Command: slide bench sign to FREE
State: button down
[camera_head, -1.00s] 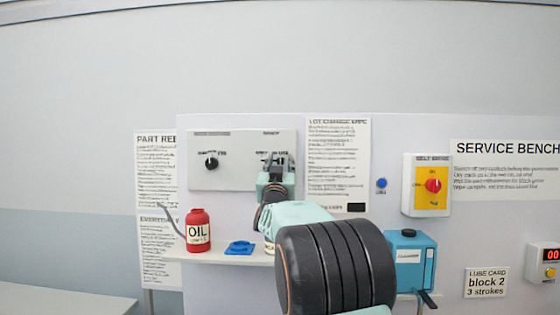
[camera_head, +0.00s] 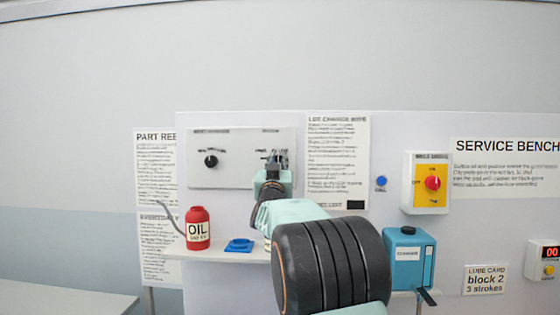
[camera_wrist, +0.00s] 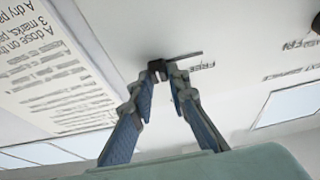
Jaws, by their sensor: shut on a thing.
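The bench sign is on the right part of a pale panel (camera_head: 230,178) mounted on the wall board. In the wrist view a small dark slider knob (camera_wrist: 156,66) sits between my fingertips. A thin dark slot (camera_wrist: 187,56) runs from it to the right, beside the FREE label (camera_wrist: 202,66). My gripper (camera_head: 274,160) is at the panel's right side, and its two blue-padded fingers (camera_wrist: 158,74) converge shut on the knob. In the head view my gripper and arm hide much of the sign.
A black dial (camera_head: 211,161) is on the panel's left. Below, a shelf holds a red oil bottle (camera_head: 198,228) and a blue item (camera_head: 239,245). A yellow box with a red knob (camera_head: 432,183) and a blue container (camera_head: 409,258) are to the right. Notices flank the panel.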

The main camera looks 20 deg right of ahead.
jog(key=a, duration=0.1)
jog(key=w+a, duration=0.1)
jog(key=a, duration=0.1)
jog(key=w+a+p, duration=0.1)
jog(key=a, duration=0.1)
jog(key=shift+w+a+r, duration=0.1)
jog(key=shift+a, duration=0.15)
jog(key=c, duration=1.8)
grip_release()
jog(key=shift+a, duration=0.15)
jog(key=shift+c, duration=0.2)
jog(key=v, duration=1.2)
jog(key=shift+d, duration=0.25)
